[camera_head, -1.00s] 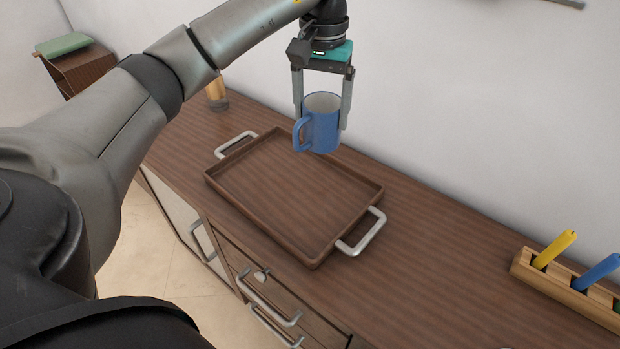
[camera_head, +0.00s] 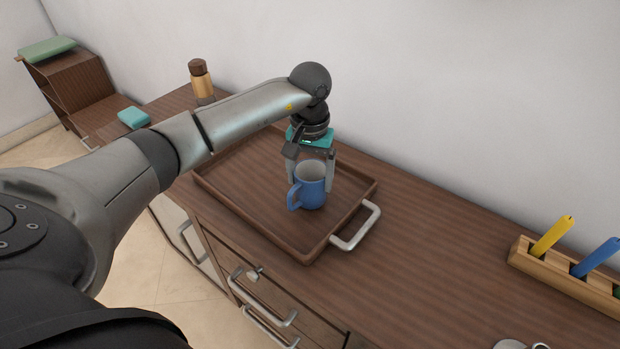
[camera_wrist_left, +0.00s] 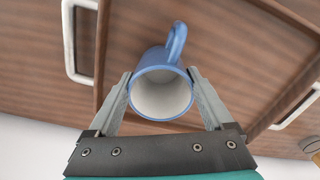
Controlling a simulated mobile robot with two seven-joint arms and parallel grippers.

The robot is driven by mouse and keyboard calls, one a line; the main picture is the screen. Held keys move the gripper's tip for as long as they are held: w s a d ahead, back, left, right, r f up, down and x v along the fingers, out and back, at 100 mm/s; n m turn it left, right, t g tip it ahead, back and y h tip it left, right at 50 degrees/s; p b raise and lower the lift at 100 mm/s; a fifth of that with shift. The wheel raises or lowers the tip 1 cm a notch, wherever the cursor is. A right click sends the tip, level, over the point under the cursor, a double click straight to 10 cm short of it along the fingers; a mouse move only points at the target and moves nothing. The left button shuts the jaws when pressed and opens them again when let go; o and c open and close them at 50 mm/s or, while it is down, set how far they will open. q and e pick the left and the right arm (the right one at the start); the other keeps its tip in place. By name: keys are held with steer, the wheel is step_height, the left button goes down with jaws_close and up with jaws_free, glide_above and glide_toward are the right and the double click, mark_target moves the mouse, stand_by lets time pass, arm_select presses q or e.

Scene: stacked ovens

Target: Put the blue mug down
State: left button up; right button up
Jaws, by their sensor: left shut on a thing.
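The blue mug (camera_head: 311,190) is upright with a pale inside, its handle toward the left front in the head view. My left gripper (camera_head: 311,182) points down and is shut on the mug, one finger on each side. In the left wrist view the mug (camera_wrist_left: 162,88) sits between the fingertips (camera_wrist_left: 161,80), handle toward the top. The mug is over the brown wooden tray (camera_head: 285,236), inside its rim. I cannot tell whether its base touches the tray floor. My right gripper is not in view.
The tray's metal handle (camera_head: 356,227) sticks out at its right. A wooden holder (camera_head: 565,275) with coloured sticks stands at the far right. A brown-topped jar (camera_head: 201,82) and a teal block (camera_head: 133,118) are behind left.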

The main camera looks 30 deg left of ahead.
arm_select(q)
steer(key=shift+f, duration=0.25)
steer(key=o, duration=1.5)
steer(key=shift+r, duration=0.4)
step_height(320, 180, up, 11)
steer(key=shift+r+p, duration=0.15)
steer(key=shift+p, duration=0.75)
